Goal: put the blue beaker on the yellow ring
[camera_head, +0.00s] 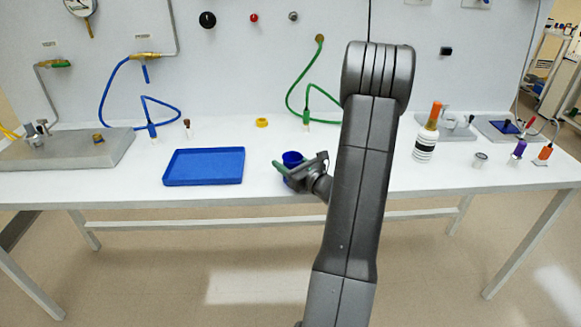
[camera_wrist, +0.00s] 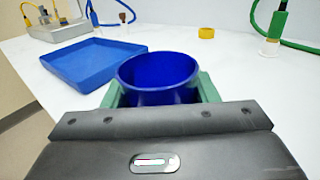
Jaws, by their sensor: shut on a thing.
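The blue beaker (camera_head: 291,158) is between the green fingers of my gripper (camera_head: 297,171), near the front edge of the white table. In the wrist view the beaker (camera_wrist: 158,72) is upright with its open mouth showing, and the fingers of my gripper (camera_wrist: 160,92) are shut on it from both sides. Its lower part is hidden by my gripper. I cannot tell whether its base touches the table. The yellow ring (camera_head: 262,123) lies farther back on the table, a little left of the beaker. The ring also shows in the wrist view (camera_wrist: 206,32), apart from the beaker.
A blue tray (camera_head: 204,182) lies left of the beaker. A green hose (camera_head: 290,97) ends at a fitting right of the ring. A small brown-topped vial (camera_head: 187,128) stands left of the ring. The white table (camera_head: 262,146) is bare between beaker and ring.

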